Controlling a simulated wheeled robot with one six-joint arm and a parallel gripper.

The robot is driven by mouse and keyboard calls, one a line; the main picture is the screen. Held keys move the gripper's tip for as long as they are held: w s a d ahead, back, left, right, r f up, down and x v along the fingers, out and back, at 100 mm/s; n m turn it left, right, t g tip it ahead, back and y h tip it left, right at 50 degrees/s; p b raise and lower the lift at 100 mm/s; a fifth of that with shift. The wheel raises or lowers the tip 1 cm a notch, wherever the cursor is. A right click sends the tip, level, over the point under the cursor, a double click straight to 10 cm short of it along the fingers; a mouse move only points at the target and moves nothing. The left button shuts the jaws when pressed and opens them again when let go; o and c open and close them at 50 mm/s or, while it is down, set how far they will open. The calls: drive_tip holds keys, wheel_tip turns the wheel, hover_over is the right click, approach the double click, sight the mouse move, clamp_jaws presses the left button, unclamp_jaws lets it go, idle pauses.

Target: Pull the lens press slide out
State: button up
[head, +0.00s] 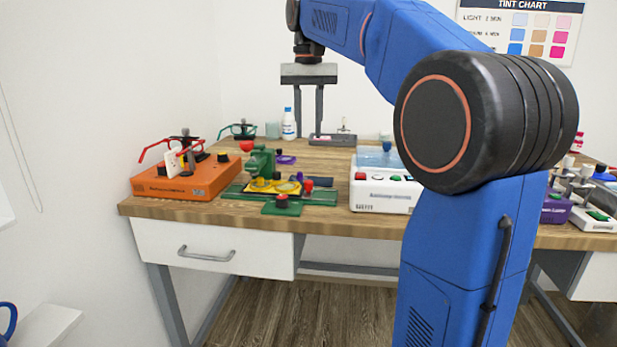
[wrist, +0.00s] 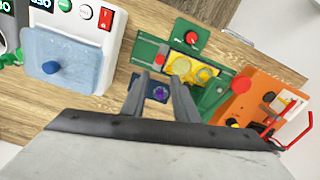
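The lens press (head: 262,162) is green, with a long green base, on the left half of the table in the head view. A yellow slide (head: 273,187) with round lens seats lies on its base, partly beneath the press head. A red knob (head: 308,184) stands just right of the yellow part. In the wrist view the yellow slide (wrist: 199,73) and the red knob (wrist: 190,65) show beyond the fingers. My gripper (head: 320,132) points down, open and empty, high above the table and apart from the press. Its fingers (wrist: 159,78) also show spread in the wrist view.
An orange machine (head: 185,180) with red-armed glasses stands left of the press. A white machine (head: 383,197) with a blue lid stands to the right. A red button on a green pad (head: 282,208) lies in front. A small purple-knobbed item (wrist: 160,93) shows between my fingers, below.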

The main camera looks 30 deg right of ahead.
sight(309, 181)
wheel_tip(309, 181, down, 14)
drive_tip(key=shift+r, duration=0.2)
idle(0.4)
clamp_jaws()
